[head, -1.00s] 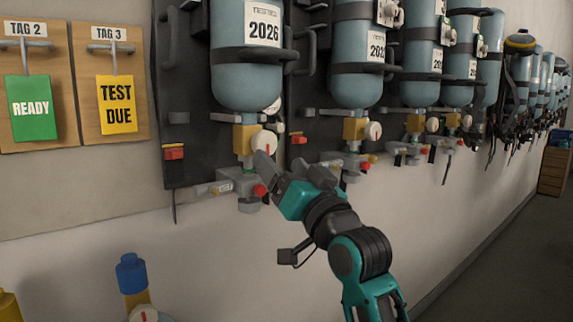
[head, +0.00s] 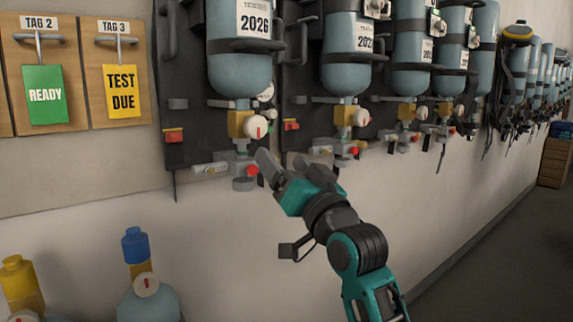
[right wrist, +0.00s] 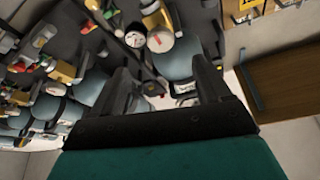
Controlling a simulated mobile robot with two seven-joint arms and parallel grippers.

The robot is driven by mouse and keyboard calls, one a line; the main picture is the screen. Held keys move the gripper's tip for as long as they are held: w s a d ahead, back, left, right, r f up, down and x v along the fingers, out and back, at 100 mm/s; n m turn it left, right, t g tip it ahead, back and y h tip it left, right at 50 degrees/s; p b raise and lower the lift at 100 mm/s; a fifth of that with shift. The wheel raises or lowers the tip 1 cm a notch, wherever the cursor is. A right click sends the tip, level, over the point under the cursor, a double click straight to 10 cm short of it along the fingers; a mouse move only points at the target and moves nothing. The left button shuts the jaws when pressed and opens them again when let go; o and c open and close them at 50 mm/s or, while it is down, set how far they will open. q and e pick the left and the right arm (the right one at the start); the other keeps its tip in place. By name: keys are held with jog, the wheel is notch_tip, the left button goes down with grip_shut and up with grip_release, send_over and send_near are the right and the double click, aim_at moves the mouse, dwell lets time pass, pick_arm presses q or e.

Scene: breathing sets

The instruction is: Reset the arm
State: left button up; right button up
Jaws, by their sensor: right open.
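My right gripper (head: 281,166) is open and empty in the head view. Its fingers point up and left, close below and right of the nearest breathing set's valve. That set (head: 239,65) is a blue-grey cylinder hung upside down, marked 2026, with a brass valve block (head: 239,123) and a white round knob (head: 256,127). In the right wrist view the two dark fingers (right wrist: 165,90) stand apart, with a white gauge face (right wrist: 134,39) and a cylinder (right wrist: 172,62) seen beyond them. I cannot tell whether a finger touches the set. My left gripper is not in view.
More wall-hung sets (head: 346,60) run back to the right. A green READY tag (head: 45,95) and a yellow TEST DUE tag (head: 122,91) hang on boards at left. Cylinders with blue (head: 135,246) and yellow (head: 19,275) tops stand at lower left. Floor at right is clear.

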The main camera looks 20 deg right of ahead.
jog(key=shift+f, duration=0.1)
jog(key=s+d+f+n+g+h, duration=0.1)
jog(key=s+f+g, duration=0.2)
jog(key=f, duration=1.1)
jog(key=s+f+g+h, duration=0.2)
jog(key=s+f, duration=0.1)
jog(key=f, duration=1.1)
jog(key=s+d+f+n+g, duration=0.1)
jog(key=s+f+g, duration=0.5)
jog(key=s+f, duration=1.4)
jog(key=shift+f+n, duration=0.55)
jog(key=shift+n, duration=0.15)
